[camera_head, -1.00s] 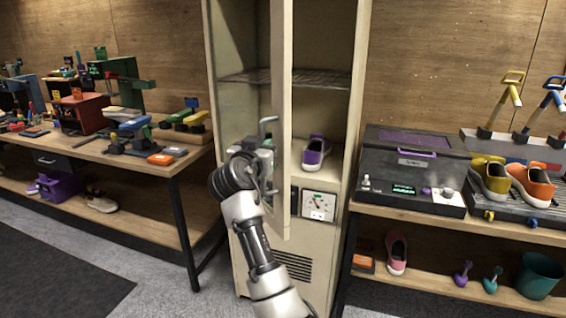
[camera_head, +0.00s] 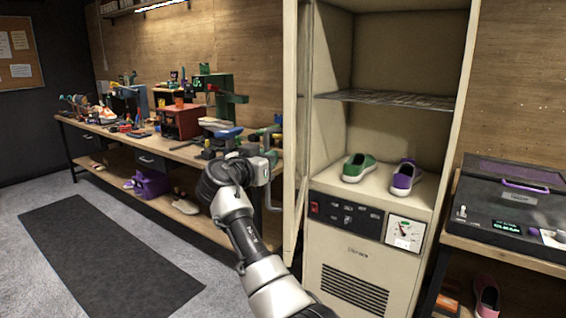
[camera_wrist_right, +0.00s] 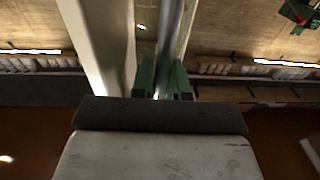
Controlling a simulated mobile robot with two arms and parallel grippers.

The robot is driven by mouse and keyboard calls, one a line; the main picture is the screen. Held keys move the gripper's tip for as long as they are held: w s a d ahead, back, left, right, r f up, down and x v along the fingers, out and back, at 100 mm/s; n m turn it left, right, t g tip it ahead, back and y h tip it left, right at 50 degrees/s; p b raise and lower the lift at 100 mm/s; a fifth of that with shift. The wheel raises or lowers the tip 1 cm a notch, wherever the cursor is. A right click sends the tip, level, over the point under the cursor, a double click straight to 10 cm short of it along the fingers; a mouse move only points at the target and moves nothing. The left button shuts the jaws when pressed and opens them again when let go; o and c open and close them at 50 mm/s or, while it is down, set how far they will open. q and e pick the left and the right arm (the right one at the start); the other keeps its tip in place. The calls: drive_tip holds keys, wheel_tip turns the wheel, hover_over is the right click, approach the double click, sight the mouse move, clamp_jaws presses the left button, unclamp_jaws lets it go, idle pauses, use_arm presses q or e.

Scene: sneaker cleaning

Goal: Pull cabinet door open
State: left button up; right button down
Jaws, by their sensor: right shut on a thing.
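The tall cream cabinet (camera_head: 462,110) stands open at centre right in the head view. Its door (camera_head: 298,100) is swung out to the left and seen nearly edge-on. My right gripper (camera_head: 268,168) is at the door's outer side and hides part of the handle. In the right wrist view, the right gripper's dark green fingers (camera_wrist_right: 163,82) close around the grey handle bar (camera_wrist_right: 172,35). The pale door edge (camera_wrist_right: 100,40) runs beside the bar. My left gripper is not in view.
A green shoe (camera_head: 360,166) and a purple shoe (camera_head: 404,178) stand inside the cabinet, below a wire shelf (camera_head: 385,98). A cluttered workbench (camera_head: 185,152) is close left of the door. A bench with a dark machine (camera_head: 515,205) stands at right. Floor is clear around the dark mat (camera_head: 105,255).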

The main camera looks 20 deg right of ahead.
drive_tip(key=shift+w+a+r, duration=0.1)
drive_tip(key=shift+w+a, duration=0.35)
drive_tip(key=shift+a, duration=0.25)
drive_tip(key=shift+w+a, duration=0.45)
drive_tip(key=shift+a, duration=0.25)
drive_tip(key=c, duration=1.2)
unclamp_jaws()
drive_tip(key=shift+o, duration=0.2)
